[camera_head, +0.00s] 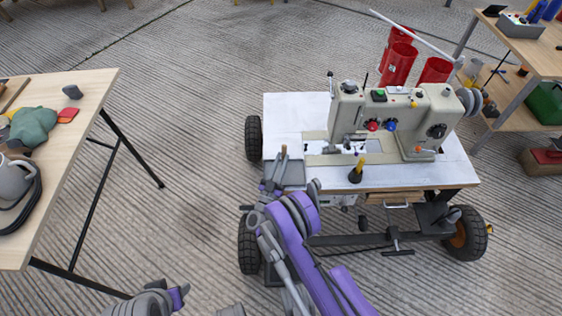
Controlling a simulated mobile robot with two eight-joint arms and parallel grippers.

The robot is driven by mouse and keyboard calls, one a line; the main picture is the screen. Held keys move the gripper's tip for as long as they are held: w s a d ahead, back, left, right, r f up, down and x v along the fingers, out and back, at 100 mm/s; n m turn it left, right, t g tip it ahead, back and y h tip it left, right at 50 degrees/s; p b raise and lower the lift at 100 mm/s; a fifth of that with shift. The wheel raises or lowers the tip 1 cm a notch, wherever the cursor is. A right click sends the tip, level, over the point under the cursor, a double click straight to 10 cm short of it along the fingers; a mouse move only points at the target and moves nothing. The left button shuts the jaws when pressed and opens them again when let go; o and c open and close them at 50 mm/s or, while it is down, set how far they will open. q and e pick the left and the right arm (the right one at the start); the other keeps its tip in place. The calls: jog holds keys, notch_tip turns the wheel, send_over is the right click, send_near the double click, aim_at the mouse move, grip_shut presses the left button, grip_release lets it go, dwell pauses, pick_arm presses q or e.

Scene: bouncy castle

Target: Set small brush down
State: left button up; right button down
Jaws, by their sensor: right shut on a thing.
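My right gripper (281,177) is at the front left part of the sewing machine's white table (285,110). It is shut on the small brush, of which only a thin brown upright handle (284,153) shows above the grey fingers. The brush's lower end is hidden by the gripper, so I cannot tell whether it touches the tabletop. My left arm's grey and purple end (155,299) is low at the bottom left, away from the tables; its fingers cannot be made out.
A cream sewing machine (405,118) with red thread cones (398,64) fills the table's right part. A small black item with a yellow top (356,173) stands near the front edge. A wooden table (70,140) at left holds a mug (14,178) and green cloth (33,125).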

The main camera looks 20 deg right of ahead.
jog(key=shift+f, duration=0.2)
jog(key=c, duration=0.8)
grip_release()
jog(key=shift+r, duration=0.15)
